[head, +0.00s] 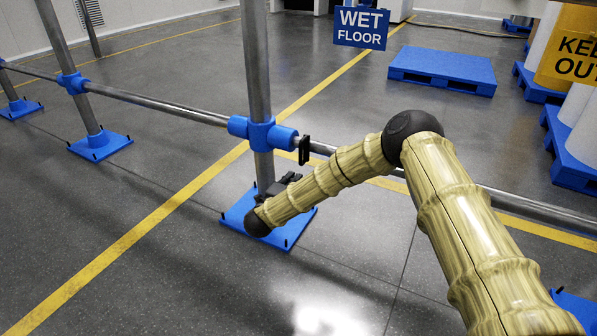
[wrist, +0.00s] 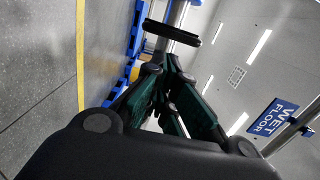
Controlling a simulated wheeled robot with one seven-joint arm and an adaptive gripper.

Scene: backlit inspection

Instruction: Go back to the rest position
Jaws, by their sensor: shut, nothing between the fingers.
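My gripper (head: 292,178) is small and dark in the head view, at the end of my bent arm. It is in front of the foot of the middle upright post, above its blue base plate. In the wrist view my gripper (wrist: 172,66) has its fingers drawn together with nothing between them. A dark flat piece (head: 304,150) stands on the rail by the blue clamp (head: 262,133), a little above my gripper. What looks like the same piece shows as a black bar (wrist: 172,33) beyond the fingertips; I cannot tell the exact gap.
A grey horizontal rail (head: 160,104) and upright posts (head: 257,60) form a barrier across the view. Blue foot plates (head: 100,147) stand on the floor. A WET FLOOR sign (head: 361,27) hangs behind, near a blue pallet (head: 442,68). The floor at front left is clear.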

